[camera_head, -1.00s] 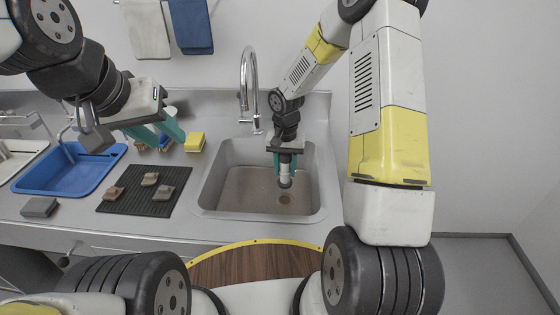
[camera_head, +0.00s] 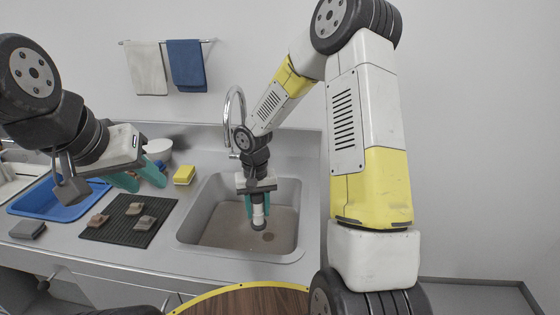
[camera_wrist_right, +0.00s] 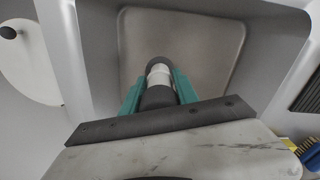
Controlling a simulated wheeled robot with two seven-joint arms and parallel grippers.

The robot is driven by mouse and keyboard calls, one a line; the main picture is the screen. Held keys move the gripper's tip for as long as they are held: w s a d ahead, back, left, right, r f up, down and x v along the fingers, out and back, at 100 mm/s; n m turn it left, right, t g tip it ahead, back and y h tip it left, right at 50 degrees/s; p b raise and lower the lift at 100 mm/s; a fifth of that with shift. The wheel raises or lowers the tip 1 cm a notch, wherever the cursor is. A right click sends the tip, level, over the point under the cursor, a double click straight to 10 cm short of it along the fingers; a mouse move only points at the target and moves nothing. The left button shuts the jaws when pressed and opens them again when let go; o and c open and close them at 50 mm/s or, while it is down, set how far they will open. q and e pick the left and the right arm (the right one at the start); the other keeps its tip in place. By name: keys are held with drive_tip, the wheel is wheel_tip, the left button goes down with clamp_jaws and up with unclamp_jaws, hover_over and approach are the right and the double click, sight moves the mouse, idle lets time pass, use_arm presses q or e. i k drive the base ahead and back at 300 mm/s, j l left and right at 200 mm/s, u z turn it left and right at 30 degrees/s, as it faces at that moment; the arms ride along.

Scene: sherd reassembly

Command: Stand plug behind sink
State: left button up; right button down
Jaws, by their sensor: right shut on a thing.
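The plug also shows between the fingers in the right wrist view (camera_wrist_right: 160,80). I cannot tell whether its lower end touches anything. My left gripper (camera_head: 143,179) hangs above the counter left of the sink, its teal fingers apart and empty.
The faucet (camera_head: 228,110) rises behind the sink. A yellow sponge (camera_head: 184,175) lies left of it. A dark ribbed mat (camera_head: 112,232) holds brown sherds. A blue tub (camera_head: 50,208) and a grey block (camera_head: 28,229) are further left. Towels hang on the wall.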

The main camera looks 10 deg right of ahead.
sight(299, 170)
drive_tip(key=k+l+u, duration=0.1)
drive_tip(key=l+u, duration=0.2)
drive_tip(key=l, duration=0.15)
drive_tip(key=k+l+u, duration=0.25)
drive_tip(key=l, duration=0.15)
drive_tip(key=l+u, duration=0.45)
drive_tip(key=l, duration=0.25)
